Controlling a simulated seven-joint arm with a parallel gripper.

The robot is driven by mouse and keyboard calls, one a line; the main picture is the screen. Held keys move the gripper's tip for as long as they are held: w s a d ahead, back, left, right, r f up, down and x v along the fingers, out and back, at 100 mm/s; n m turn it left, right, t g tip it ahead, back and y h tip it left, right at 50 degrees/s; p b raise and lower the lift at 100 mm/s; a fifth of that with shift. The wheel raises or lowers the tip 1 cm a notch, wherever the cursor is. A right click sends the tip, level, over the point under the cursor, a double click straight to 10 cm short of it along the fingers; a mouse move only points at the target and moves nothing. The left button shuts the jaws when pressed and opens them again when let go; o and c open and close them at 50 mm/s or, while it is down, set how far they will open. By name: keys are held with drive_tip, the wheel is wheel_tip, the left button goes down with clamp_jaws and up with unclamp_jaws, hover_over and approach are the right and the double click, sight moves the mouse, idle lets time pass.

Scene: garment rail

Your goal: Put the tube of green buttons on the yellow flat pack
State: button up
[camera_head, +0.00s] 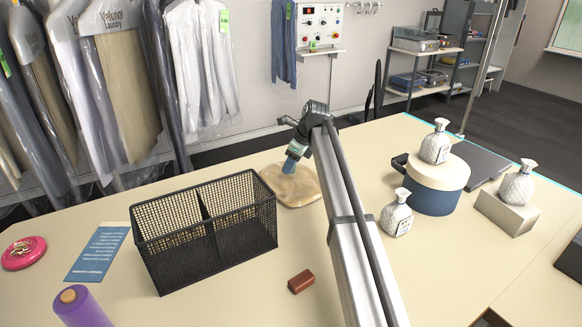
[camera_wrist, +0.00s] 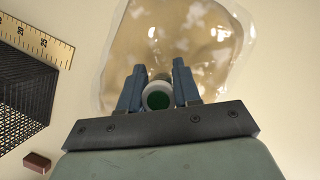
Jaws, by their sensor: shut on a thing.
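The yellow flat pack (camera_head: 299,190) is a flat tan packet in clear film, lying on the table behind the black wire basket; it also fills the upper middle of the wrist view (camera_wrist: 185,45). My gripper (camera_head: 290,166) is over the pack's back left part. In the wrist view its blue fingers (camera_wrist: 158,82) are shut on a tube of green buttons (camera_wrist: 158,97), with its round white rim and green end facing the camera. Whether the tube touches the pack is unclear. In the head view the tube cannot be made out.
The black two-part wire basket (camera_head: 205,228) stands left of the pack. A brown block (camera_head: 301,281) lies in front. A blue pot with a cream lid (camera_head: 436,188) and several white bottles stand to the right. A purple spool (camera_head: 82,308) is at front left. Garments hang behind.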

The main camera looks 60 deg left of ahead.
drive_tip(key=shift+f, duration=0.45)
drive_tip(key=o, duration=1)
drive_tip(key=shift+f, duration=0.15)
drive_tip(key=shift+o, duration=0.2)
drive_tip(key=v, duration=1.2)
